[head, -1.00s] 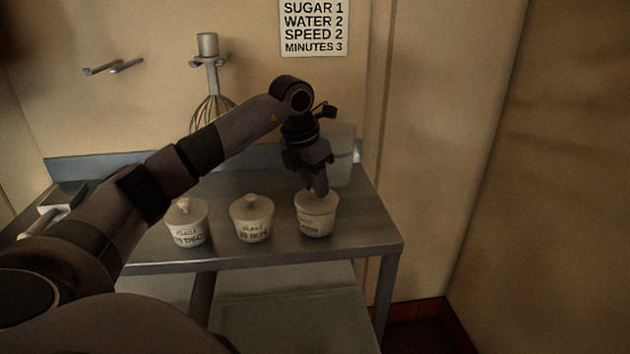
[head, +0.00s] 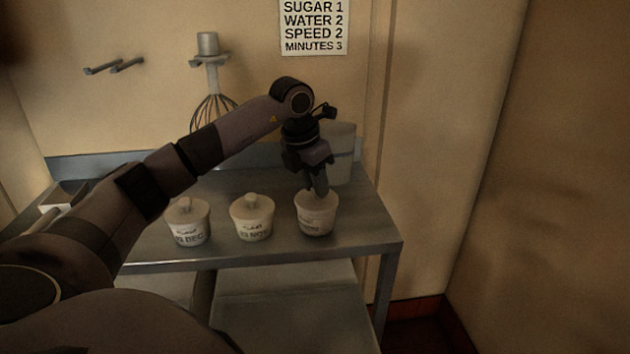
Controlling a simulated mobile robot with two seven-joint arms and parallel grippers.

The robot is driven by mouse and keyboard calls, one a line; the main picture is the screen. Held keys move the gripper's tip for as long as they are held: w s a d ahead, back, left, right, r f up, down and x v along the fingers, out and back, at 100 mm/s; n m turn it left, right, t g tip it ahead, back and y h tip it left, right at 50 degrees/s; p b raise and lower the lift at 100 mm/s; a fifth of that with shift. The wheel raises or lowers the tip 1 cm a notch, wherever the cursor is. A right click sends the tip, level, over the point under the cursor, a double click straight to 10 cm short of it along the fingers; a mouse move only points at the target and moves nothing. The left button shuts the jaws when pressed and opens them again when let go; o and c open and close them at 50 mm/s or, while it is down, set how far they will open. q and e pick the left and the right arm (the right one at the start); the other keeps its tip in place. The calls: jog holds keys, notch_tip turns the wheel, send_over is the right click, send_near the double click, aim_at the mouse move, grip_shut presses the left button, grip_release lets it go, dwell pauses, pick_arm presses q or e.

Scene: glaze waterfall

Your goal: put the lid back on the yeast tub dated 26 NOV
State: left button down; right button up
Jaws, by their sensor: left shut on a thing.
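Three pale tubs with dark lettering stand in a row near the front edge of the metal table. The right tub (head: 316,220) is directly under my left gripper (head: 319,190), and its lettering is too blurred to read. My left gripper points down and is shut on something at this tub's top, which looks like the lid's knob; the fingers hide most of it. I cannot tell whether the lid sits flush on the rim. The middle tub (head: 252,226) and the left tub (head: 188,232) wear knobbed lids. The left label seems to end in DEC. My right gripper is not in view.
A grey translucent container (head: 343,160) stands behind my gripper at the back right of the metal table (head: 365,238). A whisk (head: 212,112) hangs on the wall. A tray-like box (head: 62,195) is at the left end. The table's front right is bare.

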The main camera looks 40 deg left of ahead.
pick_arm(q)
jog(key=shift+c, duration=1.8)
grip_release()
jog(key=shift+r, duration=0.1)
jog(key=shift+r+p, duration=2.25)
jog(key=shift+r, duration=1.15)
grip_shut()
